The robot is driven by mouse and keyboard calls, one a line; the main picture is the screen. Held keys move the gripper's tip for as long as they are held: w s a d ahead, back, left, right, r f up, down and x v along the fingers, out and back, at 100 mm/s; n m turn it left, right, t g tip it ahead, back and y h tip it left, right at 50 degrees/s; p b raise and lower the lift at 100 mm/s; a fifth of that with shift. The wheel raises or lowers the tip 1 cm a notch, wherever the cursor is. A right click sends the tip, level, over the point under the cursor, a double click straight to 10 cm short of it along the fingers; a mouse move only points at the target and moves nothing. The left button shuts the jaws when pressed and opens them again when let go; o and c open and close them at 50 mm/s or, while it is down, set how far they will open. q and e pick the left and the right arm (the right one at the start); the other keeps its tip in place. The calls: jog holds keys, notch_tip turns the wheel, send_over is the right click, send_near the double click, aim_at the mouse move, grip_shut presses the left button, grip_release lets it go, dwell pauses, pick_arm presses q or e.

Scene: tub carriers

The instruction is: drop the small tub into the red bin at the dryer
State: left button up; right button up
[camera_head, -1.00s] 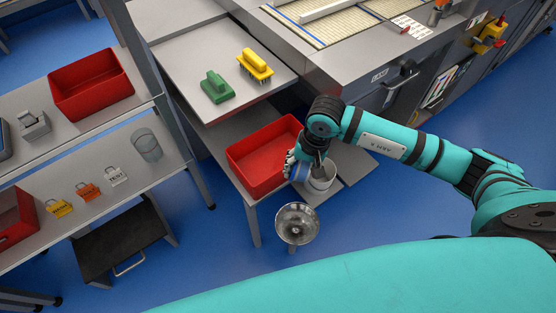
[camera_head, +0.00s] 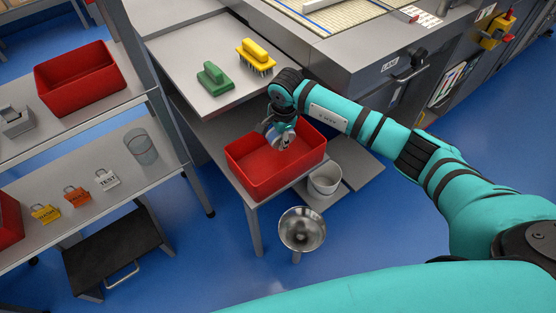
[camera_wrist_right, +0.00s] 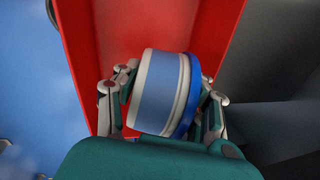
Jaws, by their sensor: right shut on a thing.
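The small tub (camera_wrist_right: 158,92), pale with a blue lid, is between the fingers of my right gripper (camera_wrist_right: 165,100) in the right wrist view. It is tilted on its side, and the gripper is shut on it. In the head view my right gripper (camera_head: 281,142) is over the red bin (camera_head: 262,185) on the low grey table, with the tub (camera_head: 286,136) small and partly hidden by the fingers. The red bin also shows behind the tub in the right wrist view (camera_wrist_right: 150,25). I see no other thing in the bin. My left gripper is not in view.
A white bucket (camera_head: 325,180) stands right of the bin, and a steel bowl (camera_head: 302,230) on a stand is in front. Another red bin (camera_head: 80,78) is on the left rack.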

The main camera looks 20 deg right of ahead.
jog(key=shift+f, duration=0.75)
jog(key=o, duration=1.3)
jog(key=shift+o, duration=0.5)
jog(key=shift+r, duration=0.1)
jog(key=r, duration=0.4)
jog(key=s+r, duration=0.1)
jog(key=r, duration=0.2)
jog(key=s+r, duration=0.1)
jog(key=r, duration=0.3)
jog(key=shift+s+d+r, duration=0.15)
jog(key=shift+d+r, duration=0.05)
jog(key=shift+r, duration=0.15)
